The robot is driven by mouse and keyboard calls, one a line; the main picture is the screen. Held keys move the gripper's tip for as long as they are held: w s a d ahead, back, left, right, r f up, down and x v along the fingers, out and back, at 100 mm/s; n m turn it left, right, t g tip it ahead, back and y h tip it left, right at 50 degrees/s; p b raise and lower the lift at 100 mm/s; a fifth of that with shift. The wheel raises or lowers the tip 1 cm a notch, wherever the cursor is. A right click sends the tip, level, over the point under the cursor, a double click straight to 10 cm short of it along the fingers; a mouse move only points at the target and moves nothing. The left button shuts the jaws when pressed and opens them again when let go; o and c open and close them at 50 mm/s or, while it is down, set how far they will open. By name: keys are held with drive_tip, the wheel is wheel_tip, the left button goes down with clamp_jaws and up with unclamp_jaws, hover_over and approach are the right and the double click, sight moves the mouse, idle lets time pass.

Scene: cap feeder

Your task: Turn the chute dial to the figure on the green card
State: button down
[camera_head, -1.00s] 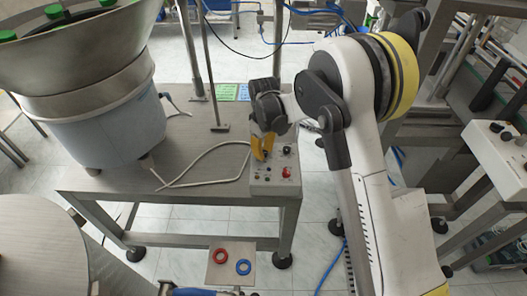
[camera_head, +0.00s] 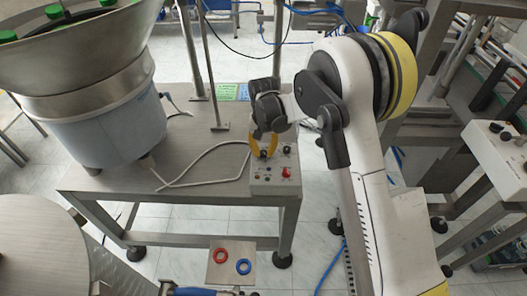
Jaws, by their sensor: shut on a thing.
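A pale control box (camera_head: 260,187) stands at the front right corner of the metal table. Its top carries a black knob (camera_head: 287,150) at the back right, a red knob (camera_head: 286,172) and small lamps or buttons. My gripper (camera_head: 263,154) points down over the back left of the box. Its two yellow fingers stand one on each side of a dark dial (camera_head: 263,153) and are shut on it. The fingers partly hide the dial, and its figures are too small to read. The green card (camera_head: 228,92) lies on the table behind the gripper; its figure cannot be read.
A blue card (camera_head: 244,93) lies beside the green one. A white cable (camera_head: 205,155) curves over the table left of the box. A large feeder bowl (camera_head: 75,60) stands at the left, and a thin metal post (camera_head: 211,75) rises behind the gripper.

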sight(264, 152)
drive_tip(key=m, duration=0.4)
drive_tip(key=shift+m, duration=0.3)
drive_tip(key=m, duration=0.4)
drive_tip(key=shift+m, duration=0.4)
drive_tip(key=c, duration=1.2)
unclamp_jaws()
wheel_tip(264, 152, up, 12)
